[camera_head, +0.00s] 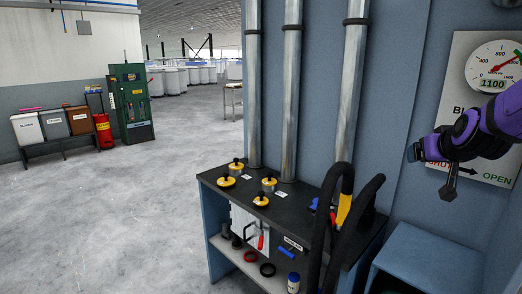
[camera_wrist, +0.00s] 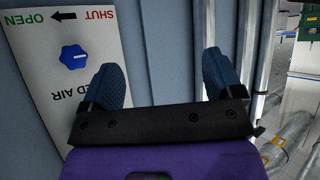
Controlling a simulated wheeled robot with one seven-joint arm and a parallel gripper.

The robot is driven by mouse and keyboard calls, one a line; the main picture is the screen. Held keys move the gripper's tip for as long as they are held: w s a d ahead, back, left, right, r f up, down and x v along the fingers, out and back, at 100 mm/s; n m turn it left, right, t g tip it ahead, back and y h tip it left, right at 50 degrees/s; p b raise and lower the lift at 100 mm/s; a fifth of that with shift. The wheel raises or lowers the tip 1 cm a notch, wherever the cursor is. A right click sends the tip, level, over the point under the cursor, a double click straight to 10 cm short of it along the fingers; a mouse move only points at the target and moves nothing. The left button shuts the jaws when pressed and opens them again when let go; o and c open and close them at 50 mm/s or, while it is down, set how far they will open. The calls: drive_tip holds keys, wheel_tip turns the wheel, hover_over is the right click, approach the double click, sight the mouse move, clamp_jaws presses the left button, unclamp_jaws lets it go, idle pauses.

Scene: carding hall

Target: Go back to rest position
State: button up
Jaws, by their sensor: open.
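My gripper (camera_head: 436,160) is at the right of the head view, on my purple arm, raised in front of a white valve panel (camera_head: 463,60). In the wrist view my gripper (camera_wrist: 162,78) has its two dark blue fingers spread wide with nothing between them. Behind the fingers is the blue-grey wall. The panel also shows in the wrist view (camera_wrist: 50,100), upside down, with a blue knob (camera_wrist: 73,58) on it, left of the left finger and apart from it. In the head view my arm and gripper hide part of the panel's lower half.
A dark-topped bench (camera_head: 300,212) with yellow-and-black weights and black hoses stands below, left of my gripper. Steel pipes (camera_head: 291,90) rise behind it. A blue box (camera_head: 425,255) is at lower right. The floor at left is open, with bins and a green cabinet (camera_head: 131,100) beyond.

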drive_tip(key=s+a+r+n+g+y, duration=0.1)
drive_tip(key=s+a+g, duration=0.1)
drive_tip(key=s+a, duration=0.3)
drive_tip(key=s+a+g+y, duration=0.1)
drive_tip(key=s+a, duration=0.4)
drive_tip(key=s, duration=0.5)
drive_tip(key=s+a+r+n+g+y, duration=0.1)
drive_tip(key=s+a+g, duration=0.1)
drive_tip(key=s+a, duration=0.3)
drive_tip(key=s, duration=0.3)
drive_tip(key=shift+s+r+n+g, duration=0.3)
drive_tip(key=shift+s+r+g, duration=0.05)
drive_tip(key=shift+g, duration=0.05)
drive_tip(key=shift+w, duration=0.15)
idle(0.9)
